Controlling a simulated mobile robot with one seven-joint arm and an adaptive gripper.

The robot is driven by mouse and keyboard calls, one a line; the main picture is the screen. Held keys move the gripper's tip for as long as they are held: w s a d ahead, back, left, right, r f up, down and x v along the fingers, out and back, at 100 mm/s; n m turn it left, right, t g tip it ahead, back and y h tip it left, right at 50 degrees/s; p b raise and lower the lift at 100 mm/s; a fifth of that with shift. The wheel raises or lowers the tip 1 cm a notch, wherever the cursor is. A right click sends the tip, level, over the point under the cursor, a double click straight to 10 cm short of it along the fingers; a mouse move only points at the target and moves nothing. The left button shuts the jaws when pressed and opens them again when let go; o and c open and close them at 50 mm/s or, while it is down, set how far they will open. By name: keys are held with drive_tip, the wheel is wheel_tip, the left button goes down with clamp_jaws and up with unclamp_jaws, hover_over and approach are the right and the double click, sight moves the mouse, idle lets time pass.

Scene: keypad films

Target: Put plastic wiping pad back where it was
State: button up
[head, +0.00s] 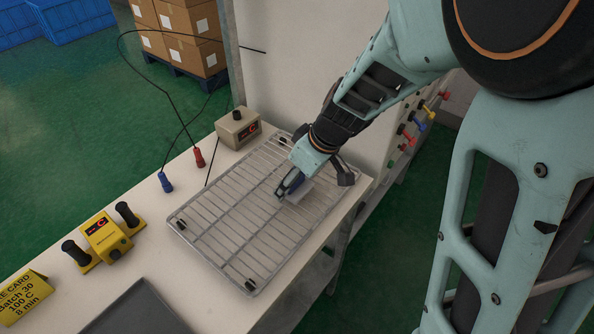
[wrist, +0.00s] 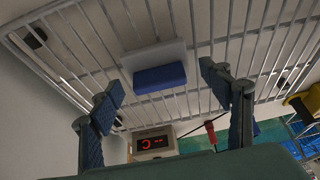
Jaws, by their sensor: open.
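The wiping pad (wrist: 160,76) is a blue block with a pale, translucent flat part. It lies on the wire rack (wrist: 232,45) in the wrist view. In the head view only a pale piece of the pad (head: 301,191) shows beside my fingers; the rest is hidden. The rack (head: 215,215) lies on the white bench top. My gripper (head: 290,184) is low over the rack's right part. In the wrist view my gripper (wrist: 160,84) is open, its fingers apart on either side of the pad.
A beige box with a red display (head: 238,128) stands behind the rack. Red (head: 199,157) and blue (head: 165,182) plugs with black cables, a yellow two-handled device (head: 106,238), a grey tray (head: 140,310) and a yellow card (head: 22,297) are on the bench leftward.

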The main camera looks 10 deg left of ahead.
drive_tip(key=p+v, duration=0.1)
drive_tip(key=v, duration=1.1)
drive_tip(key=shift+r+p, duration=0.2)
drive_tip(key=shift+p, duration=0.15)
drive_tip(key=shift+a, duration=0.1)
